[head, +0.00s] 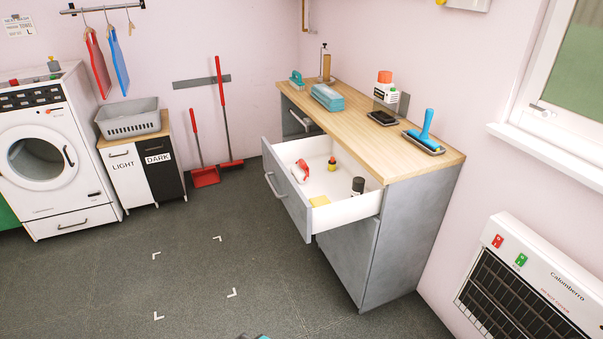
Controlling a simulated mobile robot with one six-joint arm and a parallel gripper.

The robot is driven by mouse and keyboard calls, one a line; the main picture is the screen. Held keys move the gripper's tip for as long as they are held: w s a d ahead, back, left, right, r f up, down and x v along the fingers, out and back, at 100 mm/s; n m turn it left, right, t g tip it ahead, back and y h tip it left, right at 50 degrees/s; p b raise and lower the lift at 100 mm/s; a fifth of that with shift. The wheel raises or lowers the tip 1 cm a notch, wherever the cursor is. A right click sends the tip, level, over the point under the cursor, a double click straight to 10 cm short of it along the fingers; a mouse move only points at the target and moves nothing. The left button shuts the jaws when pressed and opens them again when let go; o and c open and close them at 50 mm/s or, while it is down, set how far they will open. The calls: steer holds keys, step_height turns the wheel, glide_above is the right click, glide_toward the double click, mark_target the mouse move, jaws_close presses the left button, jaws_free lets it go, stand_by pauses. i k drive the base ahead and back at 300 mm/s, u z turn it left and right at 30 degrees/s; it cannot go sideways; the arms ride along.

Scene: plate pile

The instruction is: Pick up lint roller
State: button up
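A red and white item (301,170) lies in the open drawer (360,208) of the grey cabinet, near the drawer's left side. It looks like a lint roller with a red handle, but it is too small to be certain. A blue-handled tool (426,128) rests on the right end of the worktop, on a dark flat base; I cannot tell exactly what it is. My gripper is not in view. Only a small dark and teal piece shows at the bottom edge, and I cannot tell what it is.
The drawer also holds a small red and yellow bottle (332,163), a dark cylinder (358,186) and a yellow item (320,201). The grey floor (195,265) before the cabinet is clear.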

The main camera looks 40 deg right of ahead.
mark_target(303, 177)
steer(key=z, duration=0.05)
steer(key=i, duration=0.9)
steer(key=u, duration=0.05)
